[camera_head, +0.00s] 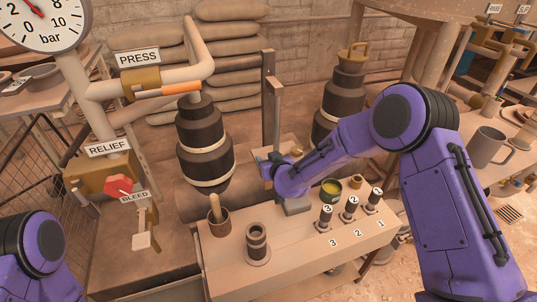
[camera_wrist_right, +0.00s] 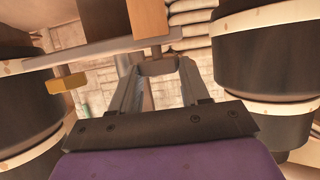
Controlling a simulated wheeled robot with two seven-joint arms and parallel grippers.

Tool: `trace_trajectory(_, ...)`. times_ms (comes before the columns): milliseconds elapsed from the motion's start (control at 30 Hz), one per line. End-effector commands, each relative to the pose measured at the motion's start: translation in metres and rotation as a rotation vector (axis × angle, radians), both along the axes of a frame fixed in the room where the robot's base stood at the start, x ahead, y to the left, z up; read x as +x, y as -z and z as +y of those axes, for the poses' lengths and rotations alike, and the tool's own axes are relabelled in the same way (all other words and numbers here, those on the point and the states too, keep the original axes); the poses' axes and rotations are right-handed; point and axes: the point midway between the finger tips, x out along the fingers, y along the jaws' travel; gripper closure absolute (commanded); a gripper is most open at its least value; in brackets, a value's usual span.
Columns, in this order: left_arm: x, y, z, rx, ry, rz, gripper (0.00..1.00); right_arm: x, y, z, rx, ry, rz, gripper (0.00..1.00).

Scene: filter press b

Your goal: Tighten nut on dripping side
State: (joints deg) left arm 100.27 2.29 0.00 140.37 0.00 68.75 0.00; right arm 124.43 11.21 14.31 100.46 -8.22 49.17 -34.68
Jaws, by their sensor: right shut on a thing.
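My right gripper (camera_head: 268,165) reaches between the two dark banded cylinders, the left one (camera_head: 204,145) and the right one (camera_head: 340,100). In the right wrist view my right gripper (camera_wrist_right: 158,68) is shut on a small grey-brown piece, mostly hidden between the fingertips; I cannot tell what it is. A brass hex nut (camera_wrist_right: 66,83) shows left of the fingers, under a flat bar (camera_wrist_right: 75,57), apart from the gripper. No drip can be made out on either side. Of my left arm only a purple link shows at the lower left; its gripper is out of view.
The bench (camera_head: 310,245) holds a dark ringed socket (camera_head: 257,243), a brown cup (camera_head: 219,222) with a wooden handle, a yellow-filled tin (camera_head: 331,191) and pegs numbered 3, 2, 1. A red bleed knob (camera_head: 118,187) and a gauge (camera_head: 42,22) are at left. A mug (camera_head: 487,147) stands right.

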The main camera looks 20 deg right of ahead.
Motion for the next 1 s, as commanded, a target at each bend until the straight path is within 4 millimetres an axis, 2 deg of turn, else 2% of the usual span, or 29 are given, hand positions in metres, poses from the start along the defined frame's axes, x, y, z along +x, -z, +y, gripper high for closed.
trace_trajectory(33, 0.0, -0.01, 0.0, 0.0, 0.0, 0.0, 0.15, -0.001, -0.004, 0.003, -0.005, 0.026, 0.003, 0.85)
trace_trajectory(100, 0.0, -0.016, 0.0, 0.0, 0.0, 0.0, 0.15, -0.001, -0.004, 0.004, -0.004, 0.077, 0.003, 0.85)
trace_trajectory(400, 0.0, -0.034, 0.0, 0.0, 0.0, 0.0, 0.15, 0.0, -0.002, 0.007, 0.0, 0.247, 0.001, 0.85)
trace_trajectory(1000, 0.0, -0.039, 0.0, 0.0, 0.0, 0.0, 0.15, 0.0, 0.001, 0.007, 0.002, 0.32, 0.002, 0.85)
